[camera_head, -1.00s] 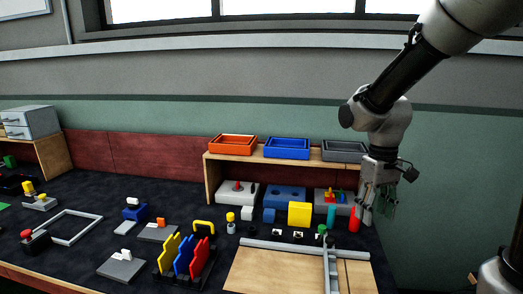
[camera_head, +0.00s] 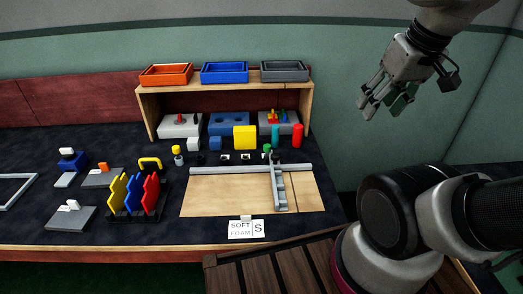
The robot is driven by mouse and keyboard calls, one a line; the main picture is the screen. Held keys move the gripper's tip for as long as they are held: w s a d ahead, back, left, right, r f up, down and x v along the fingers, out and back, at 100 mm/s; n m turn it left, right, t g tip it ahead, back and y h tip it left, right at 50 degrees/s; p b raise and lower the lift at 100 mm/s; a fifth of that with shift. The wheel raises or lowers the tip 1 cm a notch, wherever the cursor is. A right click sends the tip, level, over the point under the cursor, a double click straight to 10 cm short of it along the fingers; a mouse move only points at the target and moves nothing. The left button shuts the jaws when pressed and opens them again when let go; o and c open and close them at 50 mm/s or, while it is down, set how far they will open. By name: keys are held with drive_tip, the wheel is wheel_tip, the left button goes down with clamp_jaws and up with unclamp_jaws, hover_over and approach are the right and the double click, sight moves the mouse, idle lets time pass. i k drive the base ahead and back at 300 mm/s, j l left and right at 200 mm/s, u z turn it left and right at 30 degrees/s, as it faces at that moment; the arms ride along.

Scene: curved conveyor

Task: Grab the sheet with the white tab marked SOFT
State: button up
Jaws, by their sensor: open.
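A white tab marked SOFT FOAM (camera_head: 240,230), with an S square at its right, is at the table's front edge, just in front of a wooden board. I cannot make out a sheet attached to it. Yellow, blue and red upright plates (camera_head: 134,195) stand in a black rack to the left; no tab is readable on them. My gripper (camera_head: 382,108) is open and empty, in the air at upper right. It is well apart from the tab, to its right and higher in the picture.
A wooden board (camera_head: 225,198) with grey rails lies behind the tab. A shelf (camera_head: 146,101) carries orange, blue and grey trays. Blocks and cylinders stand before it. A slatted brown wooden surface (camera_head: 290,270) lies at the front. Open air surrounds the gripper.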

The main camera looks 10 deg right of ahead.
sight(71, 217)
drive_tip(key=j+u, duration=0.75)
drive_tip(key=i+j+u, duration=0.15)
drive_tip(key=u, duration=0.25)
drive_tip(key=i+j+z, duration=0.15)
drive_tip(key=j, duration=0.15)
drive_tip(key=i+j+z, duration=0.15)
drive_tip(key=j, duration=0.2)
